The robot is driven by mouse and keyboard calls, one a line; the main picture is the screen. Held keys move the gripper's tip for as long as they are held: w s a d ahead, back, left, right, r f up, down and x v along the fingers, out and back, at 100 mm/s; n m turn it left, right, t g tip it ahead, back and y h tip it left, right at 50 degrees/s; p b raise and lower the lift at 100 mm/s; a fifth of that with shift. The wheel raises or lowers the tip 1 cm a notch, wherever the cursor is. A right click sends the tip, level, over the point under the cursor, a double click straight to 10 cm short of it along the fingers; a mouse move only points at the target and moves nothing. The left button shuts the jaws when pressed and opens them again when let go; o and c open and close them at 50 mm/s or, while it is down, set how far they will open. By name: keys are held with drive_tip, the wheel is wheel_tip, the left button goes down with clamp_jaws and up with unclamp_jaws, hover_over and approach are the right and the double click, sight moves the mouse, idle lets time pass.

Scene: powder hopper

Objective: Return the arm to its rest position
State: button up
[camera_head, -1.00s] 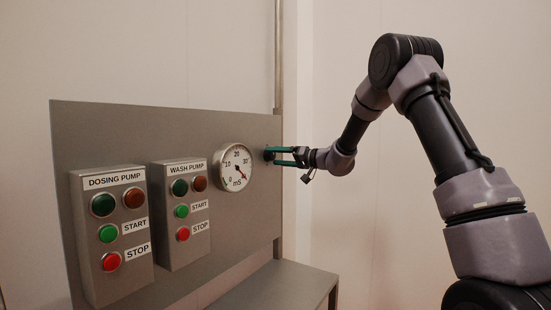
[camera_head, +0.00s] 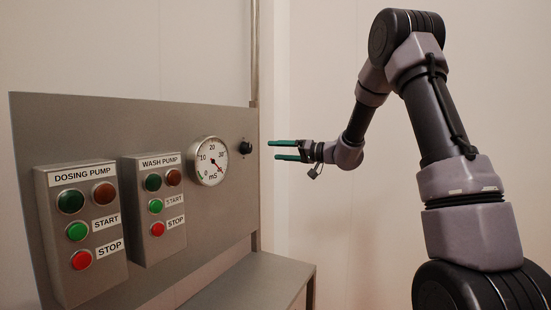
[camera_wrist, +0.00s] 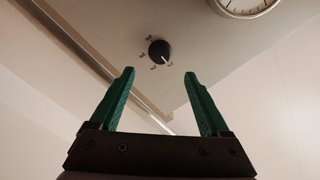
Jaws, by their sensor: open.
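My gripper (camera_head: 272,150) is open and empty, with two green fingers pointing left toward the panel. It is clear of the panel, a short gap to the right of a small black knob (camera_head: 246,147). In the wrist view, the gripper (camera_wrist: 160,85) shows its two fingers spread apart with nothing between them. The knob (camera_wrist: 159,52) shows beyond them, with small marks around it. My arm is bent, its elbow high at the upper right of the head view.
A grey panel (camera_head: 90,130) carries a round gauge (camera_head: 209,161), a wash pump box (camera_head: 155,205) and a dosing pump box (camera_head: 82,230). A grey ledge (camera_head: 270,275) juts out below. A vertical post (camera_head: 254,60) stands behind.

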drive_tip(key=s+r+m+g+h, duration=0.1)
drive_tip(key=s+r+g+h, duration=0.1)
drive_tip(key=s, duration=0.8)
drive_tip(key=s+r+g+h, duration=0.2)
drive_tip(key=s+g, duration=0.1)
drive_tip(key=s, duration=0.7)
drive_tip(key=s+d+f+m+t+h, duration=0.3)
drive_tip(key=s+d+m+h, duration=0.3)
drive_tip(key=s+d, duration=0.8)
drive_tip(key=s+h, duration=0.3)
drive_tip(key=s, duration=0.1)
drive_tip(key=shift+d+h, duration=0.3)
drive_tip(key=shift+d, duration=0.1)
